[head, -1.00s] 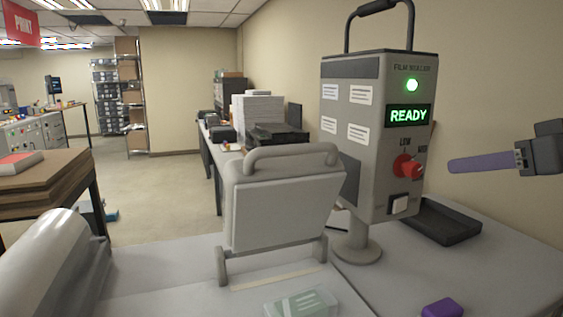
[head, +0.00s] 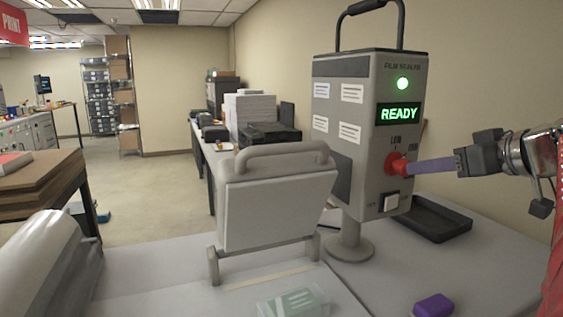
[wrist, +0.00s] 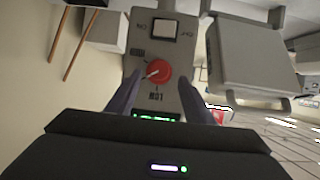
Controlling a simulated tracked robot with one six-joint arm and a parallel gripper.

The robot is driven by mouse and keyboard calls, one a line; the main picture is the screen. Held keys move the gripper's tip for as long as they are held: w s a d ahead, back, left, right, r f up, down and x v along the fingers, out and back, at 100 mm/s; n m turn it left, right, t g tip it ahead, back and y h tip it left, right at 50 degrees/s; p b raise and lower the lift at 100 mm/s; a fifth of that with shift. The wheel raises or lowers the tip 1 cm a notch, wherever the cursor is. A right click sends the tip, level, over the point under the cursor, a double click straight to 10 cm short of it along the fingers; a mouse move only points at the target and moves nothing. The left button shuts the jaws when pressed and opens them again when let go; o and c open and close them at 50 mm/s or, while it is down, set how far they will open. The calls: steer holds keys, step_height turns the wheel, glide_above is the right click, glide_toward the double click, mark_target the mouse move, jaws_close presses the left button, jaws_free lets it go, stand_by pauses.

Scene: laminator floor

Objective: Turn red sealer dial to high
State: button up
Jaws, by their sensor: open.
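The red dial (head: 398,164) is on the front of the grey film sealer (head: 358,120), below its green READY display (head: 399,113). It also shows in the wrist view (wrist: 158,71), with a white mark pointing to the lower left there, between two small dark labels. The label above the dial in the head view reads LOW. My gripper (wrist: 160,85) is open, with one purple finger on each side of the dial in the wrist view. In the head view a purple finger (head: 432,166) reaches the dial's right side and overlaps it. Whether it touches cannot be told.
A white rocker switch (head: 391,201) is below the dial. A black tray (head: 440,222) lies right of the sealer's stand. A grey handled machine (head: 275,205) stands left. A purple block (head: 434,305) and a pale green pack (head: 293,302) lie at the front of the table.

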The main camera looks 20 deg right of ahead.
mark_target(401, 166)
steer(key=shift+x, duration=3)
steer(key=c, duration=1)
